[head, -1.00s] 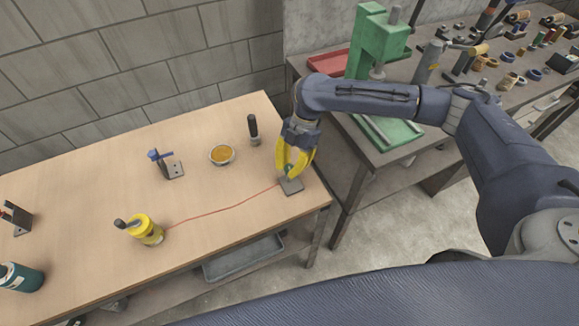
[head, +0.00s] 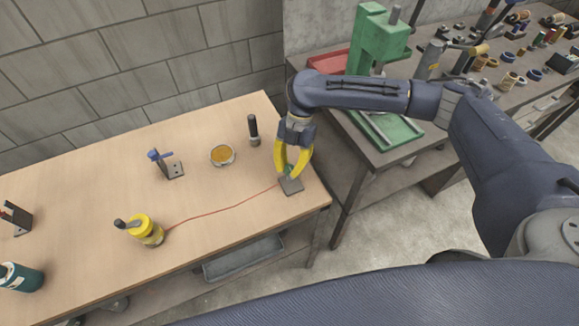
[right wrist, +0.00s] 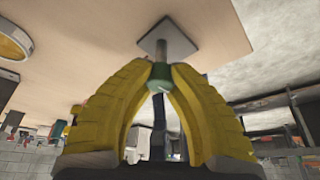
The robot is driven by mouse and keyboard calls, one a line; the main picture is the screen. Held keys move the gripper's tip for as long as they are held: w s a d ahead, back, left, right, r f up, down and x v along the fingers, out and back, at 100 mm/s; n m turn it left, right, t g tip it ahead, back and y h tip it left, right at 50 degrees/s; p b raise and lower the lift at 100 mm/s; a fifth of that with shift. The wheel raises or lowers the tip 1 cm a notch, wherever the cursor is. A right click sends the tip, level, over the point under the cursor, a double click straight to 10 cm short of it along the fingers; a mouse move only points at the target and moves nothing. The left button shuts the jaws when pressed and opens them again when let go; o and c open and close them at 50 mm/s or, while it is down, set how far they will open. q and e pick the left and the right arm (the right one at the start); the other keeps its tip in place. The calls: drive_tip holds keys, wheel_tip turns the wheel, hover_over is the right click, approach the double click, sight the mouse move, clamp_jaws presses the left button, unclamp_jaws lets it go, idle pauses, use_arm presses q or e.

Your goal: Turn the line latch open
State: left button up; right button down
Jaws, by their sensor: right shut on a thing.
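The line latch is a green head (right wrist: 160,77) on a short grey post, which stands on a square grey base plate (head: 291,187) near the right end of the wooden table. A thin red line (head: 225,209) runs from this latch to a yellow spool-like fixture (head: 145,228) with a dark handle. My right gripper (head: 287,170) has its yellow fingers shut on the green head, one on each side, as the right wrist view (right wrist: 159,72) shows. The fingers hide part of the head. My left gripper is not in view.
On the wooden table (head: 80,207) stand a black-handled tool (head: 253,130), a round tin with orange contents (head: 222,155), a bracket with a blue lever (head: 165,164) and a teal can (head: 20,278). A workbench with a green press (head: 375,40) is at right.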

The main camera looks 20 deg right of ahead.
drive_tip(key=c, duration=1.1)
unclamp_jaws()
drive_tip(key=shift+c, duration=0.2)
drive_tip(key=v, duration=1.2)
drive_tip(key=shift+w+a, duration=0.1)
